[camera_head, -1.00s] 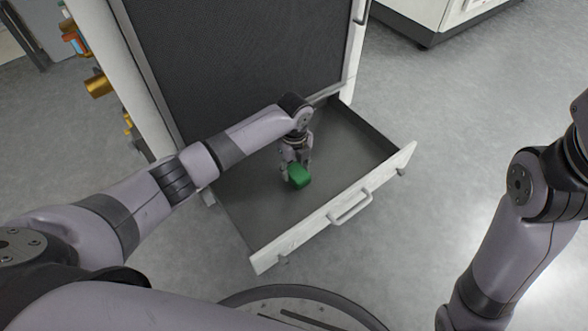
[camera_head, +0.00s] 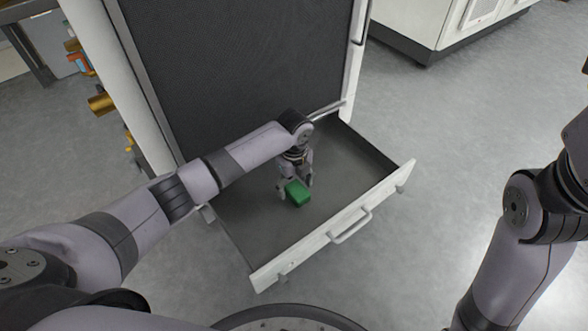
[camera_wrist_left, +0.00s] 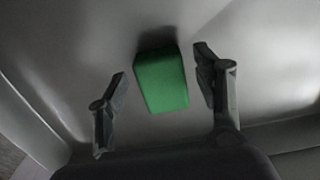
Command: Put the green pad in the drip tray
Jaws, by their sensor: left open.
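The green pad (camera_head: 298,193) is a small green block inside the open drip tray (camera_head: 250,215), a grey-floored drawer with a white front. In the left wrist view the pad (camera_wrist_left: 161,80) lies between the two spread fingers, with a visible gap on each side. My left gripper (camera_head: 295,187) is over the tray, pointing down at the pad. It also shows open in the left wrist view (camera_wrist_left: 165,92). A dark shadow beside the pad falls on the tray floor. My right arm is at the right of the head view, its gripper out of frame.
The washer cabinet (camera_head: 235,60) with a dark mesh panel stands behind the tray. The tray's white front wall has a handle (camera_head: 350,227). Brass fittings (camera_head: 102,103) stick out at the cabinet's left. A white cabinet (camera_head: 425,25) stands at the back right. Floor to the right is clear.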

